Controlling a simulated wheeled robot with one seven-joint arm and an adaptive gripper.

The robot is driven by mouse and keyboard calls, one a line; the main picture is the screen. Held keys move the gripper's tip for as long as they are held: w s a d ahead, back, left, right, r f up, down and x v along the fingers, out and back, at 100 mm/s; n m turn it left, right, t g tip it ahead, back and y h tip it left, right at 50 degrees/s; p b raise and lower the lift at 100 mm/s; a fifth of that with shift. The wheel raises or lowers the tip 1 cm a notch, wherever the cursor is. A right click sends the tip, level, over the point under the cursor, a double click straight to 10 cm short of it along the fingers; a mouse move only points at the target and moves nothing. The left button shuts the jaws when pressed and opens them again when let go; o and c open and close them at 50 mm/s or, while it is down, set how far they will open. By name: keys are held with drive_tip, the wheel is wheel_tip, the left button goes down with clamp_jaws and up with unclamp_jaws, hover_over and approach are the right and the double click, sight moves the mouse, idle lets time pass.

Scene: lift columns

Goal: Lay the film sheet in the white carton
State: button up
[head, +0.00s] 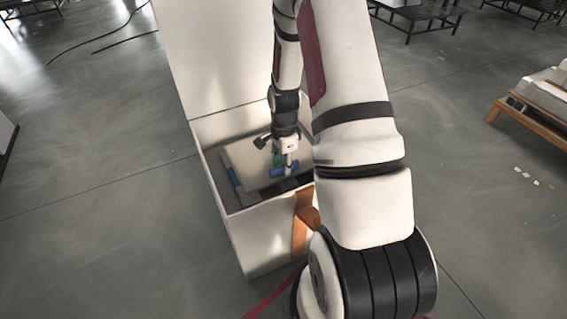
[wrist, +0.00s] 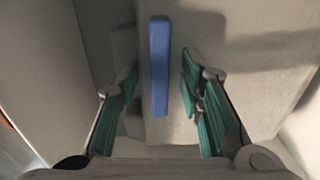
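The white carton (head: 262,240) stands open on the floor, its tall lid (head: 205,50) raised at the back. A pale flat panel (head: 248,160) lies tilted inside it; this may be the film sheet, but I cannot tell for sure. Blue pieces (head: 236,180) show at its edge. My gripper (head: 284,164) reaches down into the carton over the panel. In the wrist view, my gripper (wrist: 162,100) has its teal fingers wide apart, with a blue bar (wrist: 159,65) on the pale surface (wrist: 215,35) between them. The fingers appear clear of the bar.
An orange strap (head: 303,225) hangs over the carton's front wall. A wooden pallet with pale goods (head: 535,110) is at the right, and dark racks (head: 420,15) stand at the back. A black cable (head: 95,40) lies at the back left. The grey floor left of the carton is clear.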

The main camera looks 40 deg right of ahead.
drive_tip(key=s+a+r+n+p, duration=0.1)
drive_tip(key=a+r+n+p, duration=0.15)
drive_tip(key=r, duration=0.85)
drive_tip(key=s+a+r+n+p, duration=0.1)
drive_tip(key=a+r+n+p, duration=0.15)
drive_tip(key=r, duration=0.85)
drive_tip(key=s+a+r+n, duration=0.5)
drive_tip(key=s+a+r, duration=0.2)
drive_tip(key=a+r, duration=0.3)
drive_tip(key=s+a+r+n, duration=0.3)
drive_tip(key=s+n, duration=0.2)
drive_tip(key=s, duration=0.4)
drive_tip(key=s+a+r+n, duration=0.3)
drive_tip(key=s+n, duration=0.3)
drive_tip(key=s, duration=0.3)
drive_tip(key=shift+s+a+r, duration=0.3)
drive_tip(key=shift+s+a, duration=0.05)
